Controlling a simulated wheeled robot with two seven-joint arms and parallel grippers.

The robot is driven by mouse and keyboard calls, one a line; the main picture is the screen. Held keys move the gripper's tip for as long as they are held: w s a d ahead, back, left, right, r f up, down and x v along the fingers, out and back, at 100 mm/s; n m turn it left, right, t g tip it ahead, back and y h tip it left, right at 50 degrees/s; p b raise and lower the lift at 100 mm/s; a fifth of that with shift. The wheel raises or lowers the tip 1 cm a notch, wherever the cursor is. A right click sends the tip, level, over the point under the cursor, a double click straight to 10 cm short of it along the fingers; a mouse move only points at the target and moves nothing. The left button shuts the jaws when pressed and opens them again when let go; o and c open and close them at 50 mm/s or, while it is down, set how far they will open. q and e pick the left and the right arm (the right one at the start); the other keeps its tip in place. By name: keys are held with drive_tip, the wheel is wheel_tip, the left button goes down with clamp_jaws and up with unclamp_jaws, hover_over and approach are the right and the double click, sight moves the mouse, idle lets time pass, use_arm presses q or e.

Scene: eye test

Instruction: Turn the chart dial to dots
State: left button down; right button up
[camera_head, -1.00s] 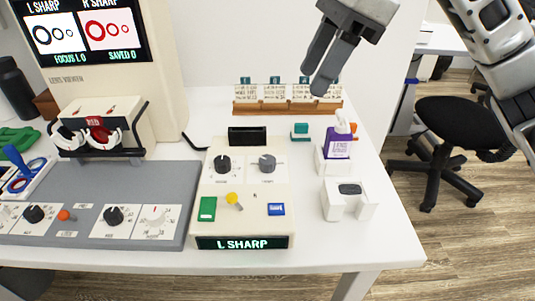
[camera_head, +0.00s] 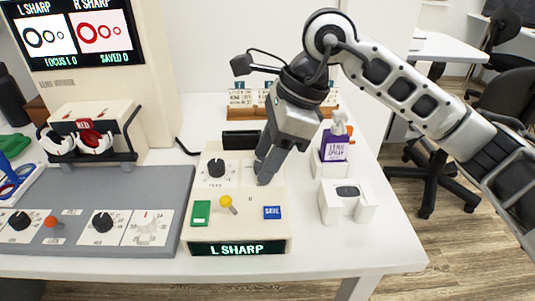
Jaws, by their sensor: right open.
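The cream control box (camera_head: 233,220) stands on the table, with a lit display (camera_head: 238,248) reading "L SHARP". A dark round dial (camera_head: 217,168) sits on its left white plate. The right plate's grey dial is hidden behind my right gripper (camera_head: 264,176). This gripper points down with its fingertips at that dial's place; contact cannot be told. Grey panel dials also show: a black one (camera_head: 103,222) and a white one (camera_head: 148,222). The dial labels are too small to read, so I cannot tell which is the chart dial. My left gripper is out of view.
On the cream box are a green button (camera_head: 201,212), a yellow-topped lever (camera_head: 226,202) and a blue button (camera_head: 272,212). A purple-labelled spray bottle (camera_head: 335,140) and a white holder (camera_head: 346,204) stand right of it. The card rack (camera_head: 240,113) is behind. The right table edge is clear.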

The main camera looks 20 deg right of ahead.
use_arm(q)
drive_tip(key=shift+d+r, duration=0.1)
use_arm(e)
drive_tip(key=c, duration=1)
drive_tip(key=m+t+b, duration=0.1)
drive_tip(key=m, duration=0.1)
drive_tip(key=shift+f+m+b, duration=0.1)
drive_tip(key=shift+m+b, duration=0.2)
drive_tip(key=shift+m, duration=0.1)
drive_tip(key=m+t+h+b, duration=0.1)
drive_tip(key=m, duration=0.2)
drive_tip(key=shift+s+a, duration=0.1)
drive_tip(key=shift+s, duration=0.05)
drive_tip(key=shift+m+t+h+b, duration=0.3)
drive_tip(key=shift+m+b, duration=0.3)
drive_tip(key=shift+m, duration=0.4)
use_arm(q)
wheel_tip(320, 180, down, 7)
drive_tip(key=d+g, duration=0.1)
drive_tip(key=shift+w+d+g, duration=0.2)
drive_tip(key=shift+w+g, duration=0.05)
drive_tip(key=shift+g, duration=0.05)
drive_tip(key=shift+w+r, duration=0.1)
use_arm(e)
drive_tip(key=o, duration=1)
